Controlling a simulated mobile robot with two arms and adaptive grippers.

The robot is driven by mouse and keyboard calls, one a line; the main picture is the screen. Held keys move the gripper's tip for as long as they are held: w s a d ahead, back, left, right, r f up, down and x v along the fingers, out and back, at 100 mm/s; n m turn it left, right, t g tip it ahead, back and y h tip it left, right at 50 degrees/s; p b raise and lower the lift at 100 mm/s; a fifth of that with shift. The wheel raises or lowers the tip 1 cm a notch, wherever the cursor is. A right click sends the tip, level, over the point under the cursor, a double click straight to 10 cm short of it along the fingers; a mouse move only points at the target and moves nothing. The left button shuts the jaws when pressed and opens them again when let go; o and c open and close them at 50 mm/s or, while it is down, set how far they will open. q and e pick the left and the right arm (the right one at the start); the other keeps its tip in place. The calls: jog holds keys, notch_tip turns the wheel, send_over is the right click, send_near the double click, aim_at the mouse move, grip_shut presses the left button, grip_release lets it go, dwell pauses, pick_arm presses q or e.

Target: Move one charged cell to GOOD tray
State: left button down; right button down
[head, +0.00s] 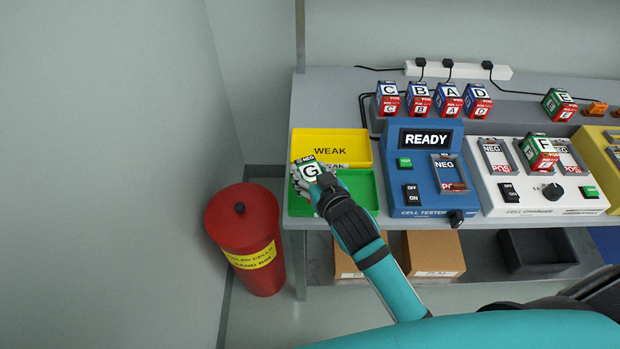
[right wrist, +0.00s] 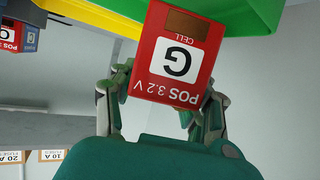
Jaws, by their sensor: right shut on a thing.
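My right gripper (head: 309,175) is shut on cell G (head: 310,168), which has a green top marked NEG and a white G label. In the right wrist view cell G (right wrist: 177,58) shows a red side reading POS 3.2 V, between the two fingers (right wrist: 165,105). The gripper holds it at the left side of the green tray (head: 358,188); whether it touches the tray I cannot tell. The gripper hides part of this tray, and I cannot read its label. The yellow WEAK tray (head: 350,140) lies directly behind. My left gripper is not in view.
The blue cell tester (head: 425,165) reads READY. The white charger (head: 520,195) holds cell F (head: 541,150). Cells C, B, A and D stand behind the tester, and cell E (head: 559,104) behind the charger. A red bin (head: 245,225) stands left of the bench.

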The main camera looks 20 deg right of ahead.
jog(key=shift+w+a, duration=0.1)
jog(key=shift+w, duration=0.1)
jog(key=shift+f, duration=1.65)
jog(key=shift+f, duration=0.15)
jog(key=c, duration=0.9)
grip_release()
jog(key=shift+s, duration=0.1)
jog(key=v, duration=1.2)
